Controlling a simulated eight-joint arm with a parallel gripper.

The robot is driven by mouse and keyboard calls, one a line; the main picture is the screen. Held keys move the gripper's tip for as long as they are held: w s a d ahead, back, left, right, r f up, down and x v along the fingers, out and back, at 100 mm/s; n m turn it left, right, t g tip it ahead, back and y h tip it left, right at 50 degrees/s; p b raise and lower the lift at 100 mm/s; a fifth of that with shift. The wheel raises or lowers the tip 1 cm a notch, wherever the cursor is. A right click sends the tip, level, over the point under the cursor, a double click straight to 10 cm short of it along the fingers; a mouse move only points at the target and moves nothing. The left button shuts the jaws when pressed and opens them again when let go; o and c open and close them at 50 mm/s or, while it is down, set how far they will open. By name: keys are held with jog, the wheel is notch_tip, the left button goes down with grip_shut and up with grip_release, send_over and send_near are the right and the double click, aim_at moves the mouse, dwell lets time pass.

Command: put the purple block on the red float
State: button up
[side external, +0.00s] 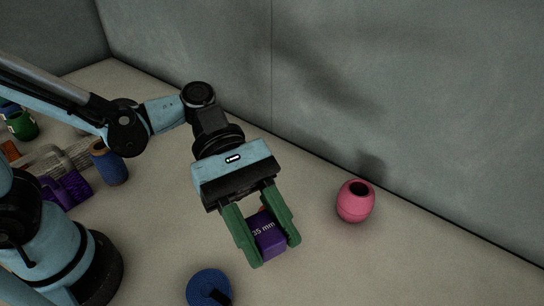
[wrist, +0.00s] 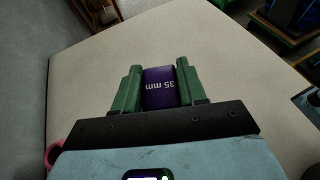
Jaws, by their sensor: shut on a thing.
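The purple block (side external: 268,235), marked "35 mm", is between the green fingers of my gripper (side external: 266,236). My gripper is shut on it, and in the side view the block appears held above the table. The block also shows in the wrist view (wrist: 160,88), between the fingers of my gripper (wrist: 158,86). The red float (side external: 355,204), pinkish and rounded with a dark hole in its top, stands upright to the right of my gripper, apart from it. In the wrist view only a pink edge (wrist: 53,153) shows at the lower left.
A blue round thing (side external: 208,289) with a dark strap lies at the front. A blue spool (side external: 108,163), a purple thing (side external: 68,189) and a green container (side external: 22,125) are at the left. A grey wall (side external: 400,90) rises behind the float. The table between block and float is clear.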

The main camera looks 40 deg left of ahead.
jog(key=shift+s+a+r, duration=0.15)
jog(key=shift+a+r, duration=0.05)
jog(key=shift+a, duration=0.25)
jog(key=shift+s+a+r, duration=0.15)
jog(key=shift+a, duration=0.3)
jog(key=shift+w+a, duration=0.2)
jog(key=w+a+f, duration=0.1)
jog(key=w+f, duration=0.1)
jog(key=w, duration=0.1)
jog(key=w+a+f, duration=0.2)
jog(key=w, duration=0.1)
jog(key=w+a+f, duration=0.1)
jog(key=w+f, duration=0.1)
jog(key=w, duration=0.2)
jog(key=shift+a+f, duration=0.25)
jog(key=shift+f, duration=2.2)
jog(key=shift+f, duration=0.15)
jog(key=o, duration=1)
jog(key=shift+o, duration=0.2)
